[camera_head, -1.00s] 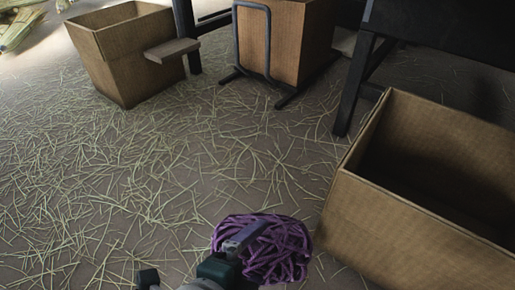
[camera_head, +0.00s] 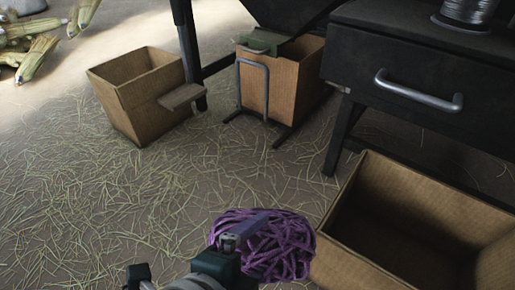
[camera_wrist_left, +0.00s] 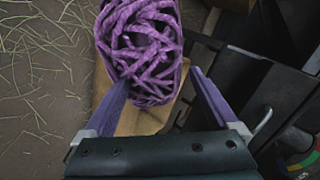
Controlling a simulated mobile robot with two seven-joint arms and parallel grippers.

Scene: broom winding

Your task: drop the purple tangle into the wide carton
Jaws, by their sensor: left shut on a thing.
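The purple tangle (camera_head: 278,246), a rounded bundle of strands, is at the bottom middle of the head view. My left gripper (camera_head: 252,230) is shut on it. In the left wrist view the tangle (camera_wrist_left: 142,40) sits at and beyond the gripper's fingertips (camera_wrist_left: 158,82). The wide carton (camera_head: 343,264) is an open brown box at the lower right of the head view, with its dark inside showing. The tangle appears just left of the carton's near left corner; its height above the floor is hard to tell. My right gripper is not in view.
A smaller open carton (camera_head: 120,105) with a side flap stands at the upper left. Another tall carton (camera_head: 285,92) stands behind a metal frame. A dark bench with a drawer (camera_head: 420,85) rises behind the wide carton. Straw (camera_head: 110,190) covers the floor. Corn-like bundles (camera_head: 35,55) lie far left.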

